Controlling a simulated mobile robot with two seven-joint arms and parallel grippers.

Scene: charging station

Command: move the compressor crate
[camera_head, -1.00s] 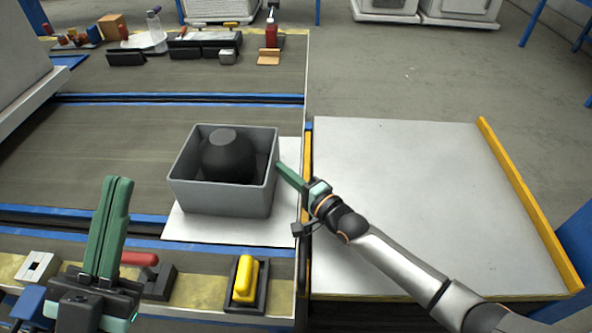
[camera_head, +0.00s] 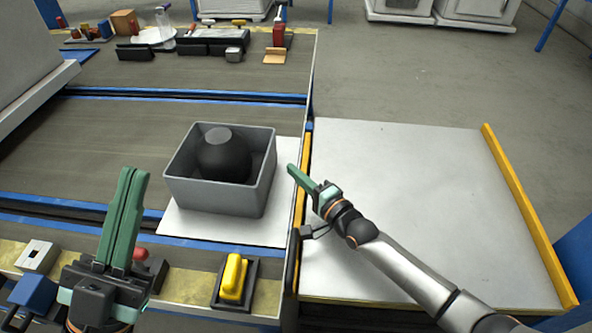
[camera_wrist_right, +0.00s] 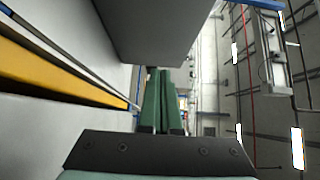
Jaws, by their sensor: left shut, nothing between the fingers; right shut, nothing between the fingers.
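The compressor crate (camera_head: 212,197) is a grey open-topped box with a dark rounded compressor (camera_head: 224,160) inside. It stands upright on a white sheet (camera_head: 180,224) at the right side of the workbench. In the right wrist view a large grey face, which looks like the crate (camera_wrist_right: 150,30), fills the upper middle. My right gripper (camera_head: 291,169) is shut and empty, just right of the crate and apart from it. Its green fingers also show in the right wrist view (camera_wrist_right: 161,75). My left gripper (camera_head: 134,175) is shut and empty at front left, pointing up, left of the crate.
A bare white platform (camera_head: 420,200) with yellow side rails (camera_head: 530,210) adjoins the bench on the right. A yellow-handled block (camera_head: 234,278) and a red-knobbed part (camera_head: 140,254) sit at the front edge. Tools and a red bottle (camera_head: 279,34) stand at the back.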

